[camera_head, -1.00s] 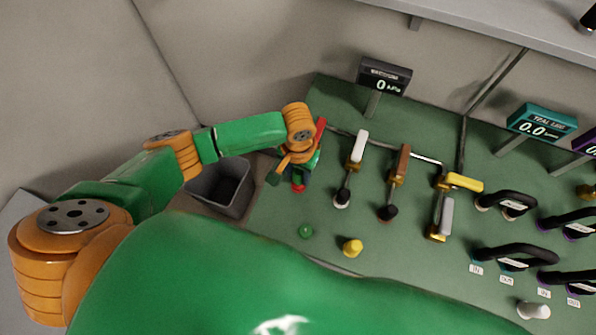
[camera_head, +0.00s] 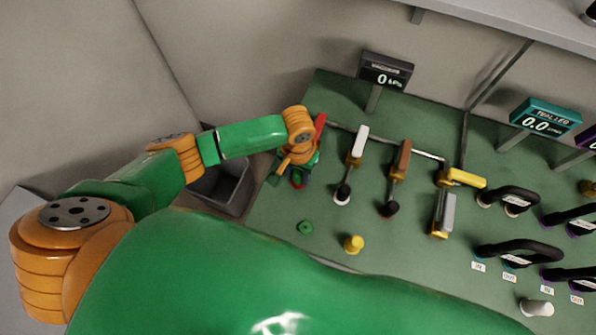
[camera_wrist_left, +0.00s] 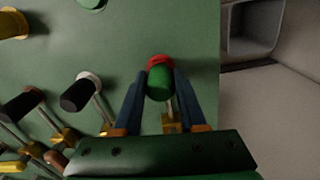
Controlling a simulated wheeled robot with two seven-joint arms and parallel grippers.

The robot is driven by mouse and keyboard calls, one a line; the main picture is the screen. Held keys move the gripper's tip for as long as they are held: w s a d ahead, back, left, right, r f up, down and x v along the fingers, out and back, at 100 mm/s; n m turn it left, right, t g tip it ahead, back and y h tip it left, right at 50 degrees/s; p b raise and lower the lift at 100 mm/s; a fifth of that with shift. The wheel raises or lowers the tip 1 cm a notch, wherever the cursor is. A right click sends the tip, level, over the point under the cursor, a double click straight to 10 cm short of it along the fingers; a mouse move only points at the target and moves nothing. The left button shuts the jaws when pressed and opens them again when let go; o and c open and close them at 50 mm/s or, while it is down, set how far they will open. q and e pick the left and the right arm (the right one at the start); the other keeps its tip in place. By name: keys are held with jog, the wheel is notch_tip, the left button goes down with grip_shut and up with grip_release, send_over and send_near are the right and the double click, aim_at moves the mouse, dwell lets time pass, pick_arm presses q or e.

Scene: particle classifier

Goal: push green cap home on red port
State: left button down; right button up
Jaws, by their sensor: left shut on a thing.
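My left gripper (camera_wrist_left: 158,110) is shut on the green cap (camera_wrist_left: 160,84), with one blue finger on each side of it. In the left wrist view the cap lies in line with the red port (camera_wrist_left: 158,61), whose red rim shows just beyond the cap. The cap overlaps the port in this view, and I cannot tell how deep it sits. In the head view the left gripper (camera_head: 297,177) is low over the far left part of the green panel. The red port (camera_head: 299,186) shows only partly there, and the gripper hides the cap. My right gripper is not in view.
A green ring (camera_head: 305,227) and a yellow knob (camera_head: 353,244) are nearer on the panel. White-handled (camera_head: 360,140) and brown-handled (camera_head: 402,155) levers stand to the right. A red handle (camera_head: 320,125) is close behind the gripper. A grey bin (camera_head: 232,190) is beside the panel's left edge.

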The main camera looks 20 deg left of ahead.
aim_at(298, 173)
pick_arm(q)
jog(key=shift+f, duration=0.45)
jog(key=shift+c, duration=2)
grip_release()
jog(key=shift+r, duration=0.1)
notch_tip(298, 173, up, 7)
jog(key=shift+f, duration=0.1)
